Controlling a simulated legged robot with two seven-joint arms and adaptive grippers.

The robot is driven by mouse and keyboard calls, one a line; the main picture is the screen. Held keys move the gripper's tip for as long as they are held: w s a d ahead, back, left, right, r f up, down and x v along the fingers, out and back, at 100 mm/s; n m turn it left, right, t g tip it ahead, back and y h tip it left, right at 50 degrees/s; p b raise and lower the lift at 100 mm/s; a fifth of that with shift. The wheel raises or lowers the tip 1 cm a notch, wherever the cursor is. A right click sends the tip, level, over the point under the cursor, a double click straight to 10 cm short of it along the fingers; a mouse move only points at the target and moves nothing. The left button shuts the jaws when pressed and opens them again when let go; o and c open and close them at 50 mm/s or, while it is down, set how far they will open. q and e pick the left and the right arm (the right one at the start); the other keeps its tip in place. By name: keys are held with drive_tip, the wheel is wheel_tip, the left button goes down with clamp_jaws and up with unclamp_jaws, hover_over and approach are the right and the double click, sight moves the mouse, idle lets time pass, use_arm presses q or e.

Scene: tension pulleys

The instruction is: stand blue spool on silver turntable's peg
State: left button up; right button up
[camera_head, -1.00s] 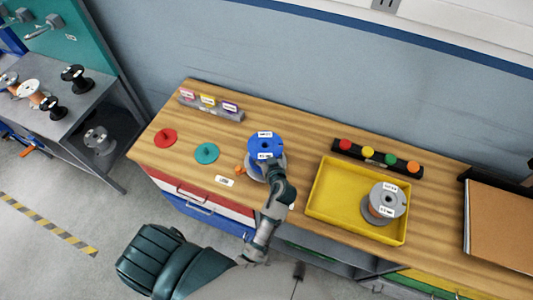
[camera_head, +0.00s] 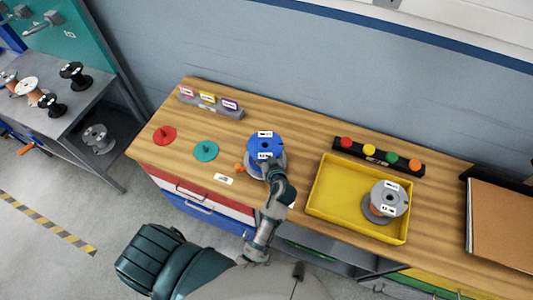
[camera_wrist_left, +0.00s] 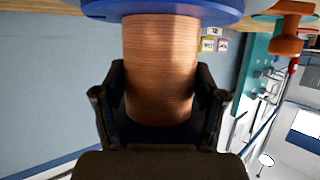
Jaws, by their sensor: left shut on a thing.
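The blue spool (camera_head: 266,141) has a blue flange with white labels and a copper-coloured winding (camera_wrist_left: 160,70). It is over the silver turntable (camera_head: 250,169), whose grey rim shows around its near and left side. My left gripper (camera_head: 274,169) is shut on the winding, with one finger on each side in the left wrist view (camera_wrist_left: 162,112). The spool hides the peg. I cannot tell whether the spool touches the turntable. My right gripper is not in view.
An orange knob (camera_head: 239,168) sits beside the turntable. Teal (camera_head: 206,151) and red (camera_head: 164,135) pegged discs are to the left. A yellow tray (camera_head: 333,204) with a grey spool (camera_head: 389,198) is to the right. A black rack (camera_head: 377,157) with coloured knobs stands behind the tray.

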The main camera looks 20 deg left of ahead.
use_arm(q)
drive_tip(key=o, duration=1.8)
drive_tip(key=shift+f, duration=0.1)
drive_tip(key=shift+o, duration=0.2)
